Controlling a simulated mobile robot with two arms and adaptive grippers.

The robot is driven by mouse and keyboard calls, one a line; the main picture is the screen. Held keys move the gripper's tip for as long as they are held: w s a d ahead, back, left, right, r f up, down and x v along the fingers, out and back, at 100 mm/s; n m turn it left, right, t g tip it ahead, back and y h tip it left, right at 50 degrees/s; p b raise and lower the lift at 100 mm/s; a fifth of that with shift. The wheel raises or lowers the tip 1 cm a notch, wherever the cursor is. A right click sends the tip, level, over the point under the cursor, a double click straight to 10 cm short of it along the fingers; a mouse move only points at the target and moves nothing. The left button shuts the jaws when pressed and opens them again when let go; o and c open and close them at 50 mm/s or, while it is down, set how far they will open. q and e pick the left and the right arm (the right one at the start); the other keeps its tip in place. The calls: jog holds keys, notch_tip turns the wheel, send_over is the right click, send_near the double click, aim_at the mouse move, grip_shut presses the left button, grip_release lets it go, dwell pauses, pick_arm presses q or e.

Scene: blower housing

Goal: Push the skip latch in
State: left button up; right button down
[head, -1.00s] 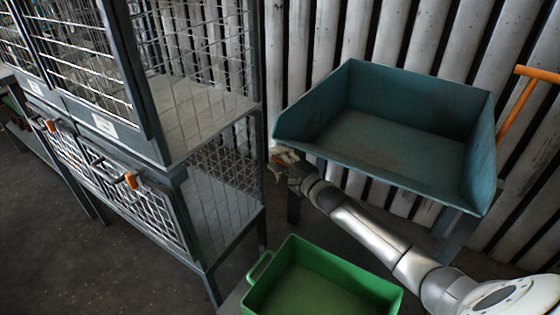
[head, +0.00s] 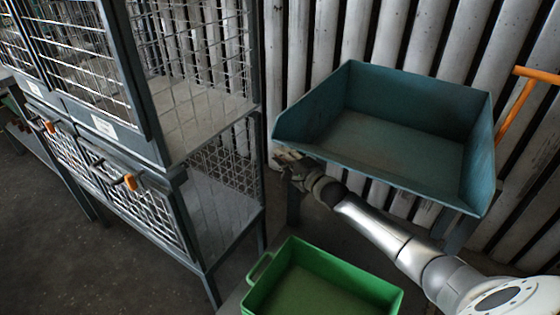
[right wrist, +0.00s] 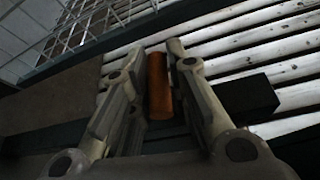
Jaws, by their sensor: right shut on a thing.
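The blue-green skip (head: 400,140) stands at the right of the head view, against the corrugated wall. My right gripper (head: 286,160) is at the skip's lower left front corner, partly under its rim. In the right wrist view, my right gripper (right wrist: 157,52) is shut on an orange cylindrical latch handle (right wrist: 160,88), with a finger on either side. The latch is hidden in the head view. How far in it sits cannot be told. My left gripper is not in view.
A green bin (head: 320,280) stands below the skip at the front. A grey wire-mesh cage cabinet (head: 185,160) with orange handles (head: 130,181) stands to the left. An orange bar (head: 515,108) rises at the skip's right. A dark block (right wrist: 248,95) is right of my fingers.

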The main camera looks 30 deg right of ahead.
jog(key=shift+w+d, duration=0.2)
jog(key=shift+d, duration=0.2)
jog(key=shift+r, duration=0.1)
jog(key=shift+d, duration=0.1)
jog(key=c, duration=1.4)
grip_release()
jog(key=shift+w+d, duration=0.1)
jog(key=shift+o, duration=0.2)
jog(key=s+d, duration=0.1)
jog(key=s, duration=1.1)
jog(key=shift+d+r, duration=0.3)
jog(key=shift+r, duration=0.1)
